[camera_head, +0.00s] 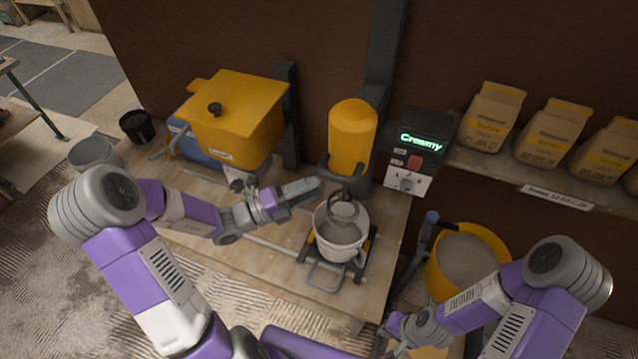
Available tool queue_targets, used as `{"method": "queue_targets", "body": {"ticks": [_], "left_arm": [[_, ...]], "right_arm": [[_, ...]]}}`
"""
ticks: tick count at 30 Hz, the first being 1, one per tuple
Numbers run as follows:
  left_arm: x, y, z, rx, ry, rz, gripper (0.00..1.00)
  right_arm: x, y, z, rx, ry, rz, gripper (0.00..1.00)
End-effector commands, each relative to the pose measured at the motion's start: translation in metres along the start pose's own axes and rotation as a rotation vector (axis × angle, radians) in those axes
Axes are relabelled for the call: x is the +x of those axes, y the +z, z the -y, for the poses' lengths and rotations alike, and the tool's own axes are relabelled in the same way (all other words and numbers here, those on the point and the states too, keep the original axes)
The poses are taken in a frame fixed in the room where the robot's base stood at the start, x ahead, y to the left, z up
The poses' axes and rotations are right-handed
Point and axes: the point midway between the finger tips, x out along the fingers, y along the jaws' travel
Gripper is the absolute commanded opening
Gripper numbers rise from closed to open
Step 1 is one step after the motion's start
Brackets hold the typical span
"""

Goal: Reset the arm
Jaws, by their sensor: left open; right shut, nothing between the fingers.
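My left gripper (300,191) is open and empty above the wooden bench, just left of the yellow mixer (351,137). Its fingers point right, toward the mixer's whisk. The white bucket (340,236) stands under the mixer with grey plaster in it, and the whisk reaches down into it. My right gripper (388,326) is shut at the lower right, in front of the yellow tub (440,274). Its fingertips are small and partly hard to make out.
A yellow hopper (236,117) stands at the back left of the bench (205,262). A control box (414,152) reads "Creamy". Several paper bags (491,117) sit on the right shelf. A grey bucket (93,153) and a black bucket (137,126) stand at the left.

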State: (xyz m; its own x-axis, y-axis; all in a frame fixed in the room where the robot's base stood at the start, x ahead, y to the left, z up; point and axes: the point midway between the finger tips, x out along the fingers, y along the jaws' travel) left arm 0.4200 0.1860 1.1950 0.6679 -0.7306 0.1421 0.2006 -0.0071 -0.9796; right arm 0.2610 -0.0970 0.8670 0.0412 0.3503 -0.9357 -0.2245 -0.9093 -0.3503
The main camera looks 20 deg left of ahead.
Motion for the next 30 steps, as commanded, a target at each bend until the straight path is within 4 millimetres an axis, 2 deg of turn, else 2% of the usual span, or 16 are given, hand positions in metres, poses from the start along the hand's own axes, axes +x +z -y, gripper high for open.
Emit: {"method": "queue_targets", "body": {"ticks": [14,17,20,23,24,26,30], "left_arm": [[0.0,0.0,0.0,0.0,0.0,-0.001,0.48],[0.001,-0.007,-0.007,0.014,0.016,-0.026,0.48],[0.004,-0.032,-0.033,0.077,0.074,-0.119,0.48],[0.004,-0.077,-0.078,0.215,0.161,-0.306,0.48],[0.001,-0.099,-0.1,0.292,0.194,-0.404,0.48],[-0.009,-0.132,-0.133,0.427,0.231,-0.565,0.48],[-0.047,-0.197,-0.211,0.816,0.227,-0.987,0.48]], "right_arm": [[0.0,0.0,0.0,0.0,0.0,0.0,0.0],[0.002,0.0,-0.001,0.0,0.0,0.0,0.0],[0.008,0.0,-0.003,0.0,0.0,0.0,0.0],[0.018,-0.001,-0.007,0.0,0.0,0.0,0.0],[0.023,-0.001,-0.009,0.0,0.0,0.0,0.0],[0.031,-0.001,-0.012,0.0,0.0,0.0,0.0],[0.049,-0.002,-0.018,0.0,0.0,0.0,0.0]]}}
